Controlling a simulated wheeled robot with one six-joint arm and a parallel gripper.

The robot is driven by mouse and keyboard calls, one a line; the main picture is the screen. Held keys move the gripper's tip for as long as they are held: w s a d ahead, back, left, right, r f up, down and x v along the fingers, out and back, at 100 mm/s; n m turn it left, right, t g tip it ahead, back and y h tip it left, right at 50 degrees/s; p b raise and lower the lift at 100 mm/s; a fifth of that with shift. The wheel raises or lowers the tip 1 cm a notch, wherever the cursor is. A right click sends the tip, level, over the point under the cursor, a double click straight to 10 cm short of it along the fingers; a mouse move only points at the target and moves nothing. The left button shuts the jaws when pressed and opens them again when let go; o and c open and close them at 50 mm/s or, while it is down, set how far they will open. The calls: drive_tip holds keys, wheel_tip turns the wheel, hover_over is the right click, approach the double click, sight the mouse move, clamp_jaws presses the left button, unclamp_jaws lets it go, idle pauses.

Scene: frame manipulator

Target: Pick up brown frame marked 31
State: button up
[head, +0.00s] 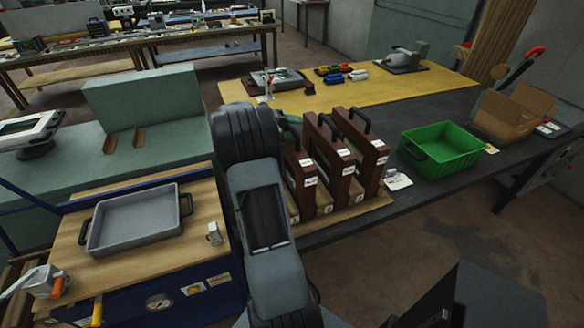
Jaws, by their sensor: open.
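Three brown frames with dark top handles stand upright side by side in a wooden rack (344,217), right of my arm. They are the left frame (298,190), the middle frame (327,168) and the right frame (366,160). Each bears small white labels on its near edge. The print is too small to read, so I cannot tell which is marked 31. My arm rises in front of the rack's left side and partly covers the left frame. My gripper is hidden behind the arm, and I see no fingertips.
A green bin (441,148) and a cardboard box (512,112) stand right of the rack on the dark table. A yellow mat (330,98) with small parts lies behind. At left, a grey tray (135,219) sits on a wooden-topped cart (145,264).

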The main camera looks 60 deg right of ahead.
drive_tip(key=shift+s+d+f, duration=0.15)
drive_tip(key=shift+s+d, duration=0.25)
drive_tip(key=shift+c, duration=0.2)
clamp_jaws()
idle(0.8)
